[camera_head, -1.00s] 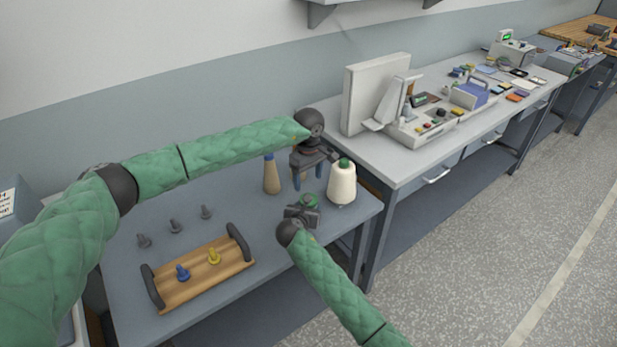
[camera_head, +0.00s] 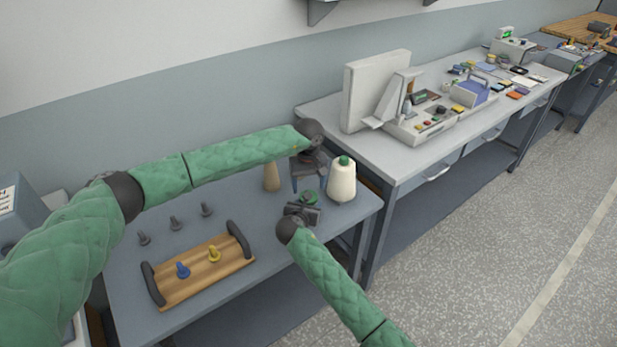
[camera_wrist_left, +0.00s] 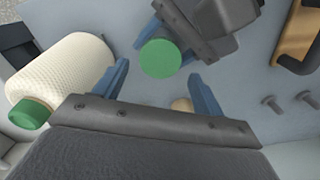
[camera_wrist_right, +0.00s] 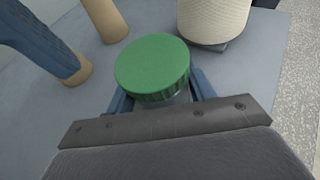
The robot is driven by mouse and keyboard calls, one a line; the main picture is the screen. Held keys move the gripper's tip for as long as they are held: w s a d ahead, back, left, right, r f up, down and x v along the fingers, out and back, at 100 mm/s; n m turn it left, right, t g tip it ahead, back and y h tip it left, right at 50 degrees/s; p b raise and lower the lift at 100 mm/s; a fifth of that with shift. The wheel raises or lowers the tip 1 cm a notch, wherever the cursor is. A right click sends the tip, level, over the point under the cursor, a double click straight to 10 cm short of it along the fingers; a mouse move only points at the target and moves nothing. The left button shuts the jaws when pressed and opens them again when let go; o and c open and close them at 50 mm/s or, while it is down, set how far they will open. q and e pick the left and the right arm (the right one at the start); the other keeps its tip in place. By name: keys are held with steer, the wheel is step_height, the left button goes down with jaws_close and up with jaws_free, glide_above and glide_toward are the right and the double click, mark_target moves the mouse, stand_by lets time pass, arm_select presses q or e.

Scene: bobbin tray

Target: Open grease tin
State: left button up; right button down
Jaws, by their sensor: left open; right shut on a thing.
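The grease tin has a round green lid with a ridged edge. In the right wrist view the lid (camera_wrist_right: 153,68) sits between the fingers of my right gripper (camera_wrist_right: 165,100), which is shut on the tin's body; little of the body shows. The lid shows in the head view (camera_head: 309,197) and in the left wrist view (camera_wrist_left: 160,58). My left gripper (camera_head: 308,185) is open and empty, its fingers pointing down just above and behind the tin. In the left wrist view its blue fingers (camera_wrist_left: 163,90) stand apart, with the lid beyond their tips.
A large white thread cone (camera_head: 342,182) with a green top stands right of the tin. A tan cone (camera_head: 271,176) stands behind left. A wooden tray (camera_head: 190,287) with dark handles holds a blue bobbin (camera_head: 182,271) and a yellow bobbin (camera_head: 214,255).

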arm_select(q)
steer(key=shift+f, duration=2)
steer(key=c, duration=0.8)
steer(key=shift+n, duration=1.7)
steer(key=o, duration=1.1)
steer(key=shift+c, duration=0.2)
